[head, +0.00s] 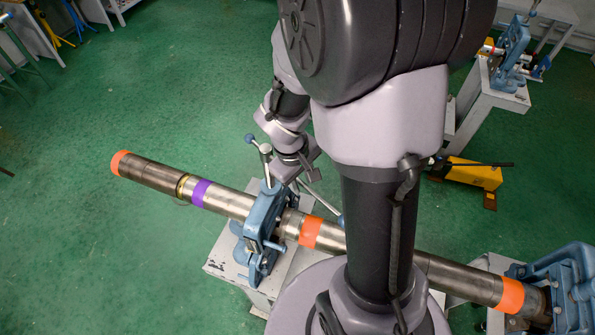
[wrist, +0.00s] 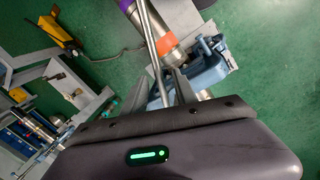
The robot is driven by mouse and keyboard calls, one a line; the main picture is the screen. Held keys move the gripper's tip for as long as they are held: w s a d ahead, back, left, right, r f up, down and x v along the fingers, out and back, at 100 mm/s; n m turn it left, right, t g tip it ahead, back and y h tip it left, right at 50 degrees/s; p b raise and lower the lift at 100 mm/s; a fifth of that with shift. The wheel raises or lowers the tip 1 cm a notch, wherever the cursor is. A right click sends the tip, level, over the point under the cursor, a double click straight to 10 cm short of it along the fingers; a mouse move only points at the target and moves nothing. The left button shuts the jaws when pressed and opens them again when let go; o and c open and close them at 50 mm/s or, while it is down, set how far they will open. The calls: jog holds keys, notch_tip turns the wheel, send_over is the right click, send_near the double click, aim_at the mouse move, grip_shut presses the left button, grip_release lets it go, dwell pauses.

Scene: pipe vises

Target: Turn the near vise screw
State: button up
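The near vise (head: 262,232) is a blue frame clamped around a long steel pipe (head: 235,204), on a light grey stand. Its screw rises at the top, with a thin steel handle bar (head: 322,200) that has blue ball ends (head: 250,138). My gripper (head: 311,177) is just above and beside the screw, close to the bar. In the wrist view, my gripper (wrist: 161,75) has its two dark fingers apart, with the steel bar (wrist: 159,84) running between them. I see gaps beside the bar; contact is not clear. The blue vise (wrist: 208,75) is behind the fingers. My arm hides part of the handle.
The pipe has orange (head: 311,232) and purple (head: 201,191) bands and runs behind my column to another blue vise (head: 563,283) at lower right. A yellow machine (head: 470,173) stands on the floor. Another vise stand (head: 490,105) is at upper right. Green floor is free at left.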

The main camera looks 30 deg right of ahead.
jog(key=shift+s+r, duration=0.1)
jog(key=shift+s, duration=0.05)
grip_shut()
dwell(1.2)
